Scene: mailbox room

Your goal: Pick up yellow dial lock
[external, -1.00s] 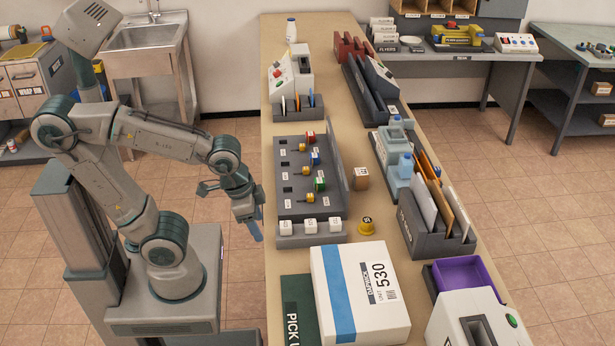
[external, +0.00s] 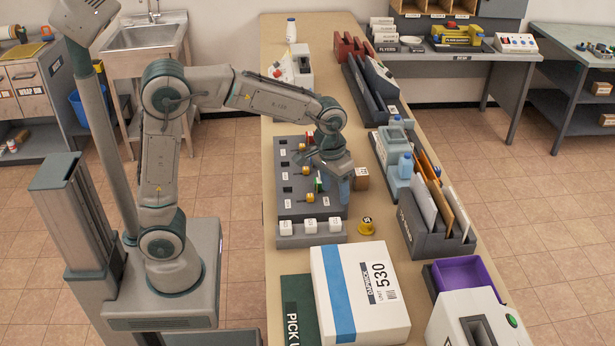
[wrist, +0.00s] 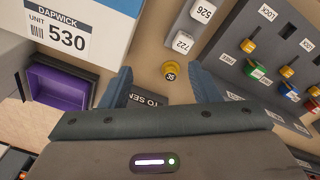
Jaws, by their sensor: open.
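The yellow dial lock (external: 366,226) sits on the tan counter, between the grey lock board and the large white box. In the wrist view the lock (wrist: 169,71) shows a dark round face marked 35, near the middle of the picture. My gripper (external: 345,198) hangs above the right side of the lock board, up and to the left of the lock in the external view. In the wrist view my gripper (wrist: 160,82) has its two blue fingers wide apart and empty. The lock appears between them, apart from both.
The grey lock board (external: 296,205) carries other coloured locks. White numbered blocks (external: 310,226) line its front edge. A white Dapwick box (external: 375,285) lies in front. A brown block (external: 361,178) and an envelope rack (external: 428,238) are behind the lock. Bare counter surrounds the lock.

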